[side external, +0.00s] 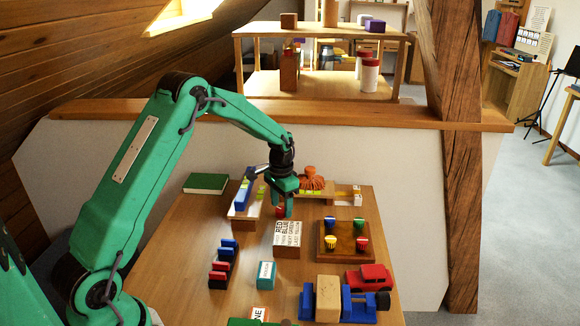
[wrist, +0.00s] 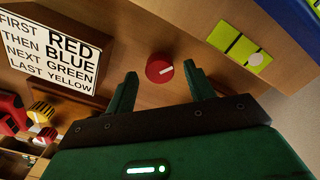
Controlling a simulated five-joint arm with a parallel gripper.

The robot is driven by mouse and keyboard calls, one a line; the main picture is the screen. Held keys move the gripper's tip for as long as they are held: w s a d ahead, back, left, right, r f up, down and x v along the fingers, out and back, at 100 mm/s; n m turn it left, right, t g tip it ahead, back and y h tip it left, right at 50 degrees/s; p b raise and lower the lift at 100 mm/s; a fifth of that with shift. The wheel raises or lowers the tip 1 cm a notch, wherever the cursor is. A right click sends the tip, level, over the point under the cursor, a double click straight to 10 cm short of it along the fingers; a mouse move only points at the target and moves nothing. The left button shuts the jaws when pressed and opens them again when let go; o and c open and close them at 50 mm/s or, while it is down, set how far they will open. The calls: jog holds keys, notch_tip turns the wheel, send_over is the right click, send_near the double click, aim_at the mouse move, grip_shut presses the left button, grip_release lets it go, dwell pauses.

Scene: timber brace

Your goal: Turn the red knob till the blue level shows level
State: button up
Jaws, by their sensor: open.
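The red knob (wrist: 160,68), round with a white pointer line, shows in the wrist view just past and between my fingertips. In the side view the knob (side external: 280,212) is partly hidden below my gripper (side external: 286,208). My gripper (wrist: 162,80) is open, with one finger either side of the knob; I cannot tell whether they touch it. The blue level (side external: 243,193) lies on a pale block left of my gripper. Its yellow-green vial (wrist: 240,48) shows at the wrist view's upper right, with a pale spot toward its lower right end.
A lettered sign (side external: 288,233) stands in front of my gripper. A board with coloured knobs (side external: 344,243) is to the right. An orange dial (side external: 311,180) is behind. Blue and red blocks, a teal box (side external: 266,274) and a red toy car (side external: 369,278) stand nearer.

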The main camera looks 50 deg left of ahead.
jog(key=shift+f, duration=0.45)
jog(key=c, duration=1)
jog(key=shift+o, duration=0.2)
jog(key=shift+n, duration=2.6)
jog(key=shift+r, duration=0.1)
jog(key=o, duration=1)
jog(key=shift+c, duration=0.2)
